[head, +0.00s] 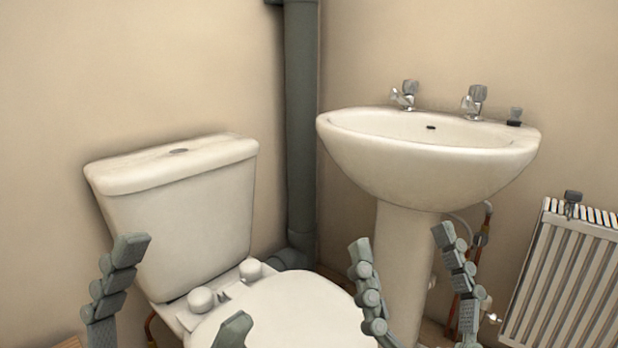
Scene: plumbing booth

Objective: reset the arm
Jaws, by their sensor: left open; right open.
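My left gripper (184,284) is at the lower left, in front of the toilet. Its two fingers are spread apart with nothing between them, and one finger is partly cut off by the bottom edge. My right gripper (401,240) is at the lower middle, in front of the basin pedestal. Its fingers are also spread wide and empty. The lower parts of both grippers and the arms behind them are out of the picture.
A toilet with a cistern (185,215) and closed lid (285,315) stands at left. A grey pipe (301,130) fills the corner; a radiator (565,280) is far right.

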